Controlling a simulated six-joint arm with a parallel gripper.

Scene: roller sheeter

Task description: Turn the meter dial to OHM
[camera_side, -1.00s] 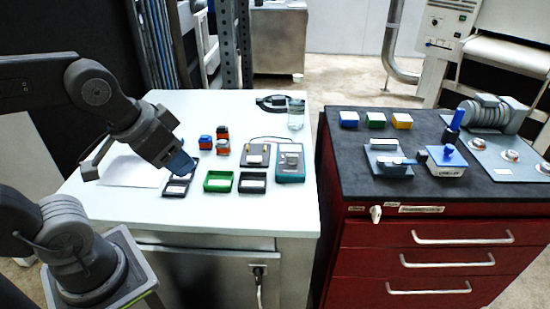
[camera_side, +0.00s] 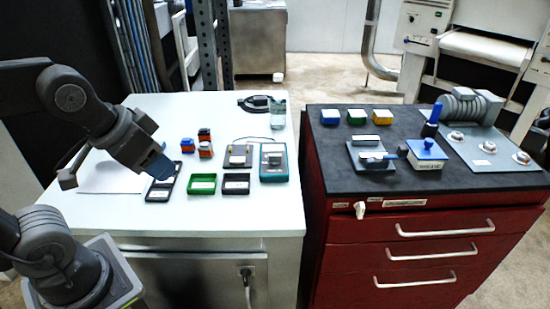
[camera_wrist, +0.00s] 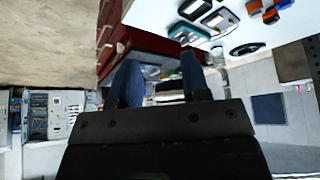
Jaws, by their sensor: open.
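The meter (camera_side: 274,175) is a teal-edged box with a grey face, lying on the white table at the right end of a row of items. Its pale dial (camera_side: 272,158) is on the upper face; the markings and the setting are too small to read. The meter also appears, tilted, near the top of the wrist view (camera_wrist: 187,35). My gripper (camera_side: 158,168) is well left of the meter, above the leftmost black tray. In the wrist view its two blue fingers (camera_wrist: 162,82) are spread apart with nothing between them.
A green tray (camera_side: 202,191), a black tray (camera_side: 236,191) and a grey device (camera_side: 238,164) lie between gripper and meter. Small orange and blue blocks (camera_side: 205,150) stand behind. A glass (camera_side: 278,120) is at the back. The red cabinet (camera_side: 420,237) stands right.

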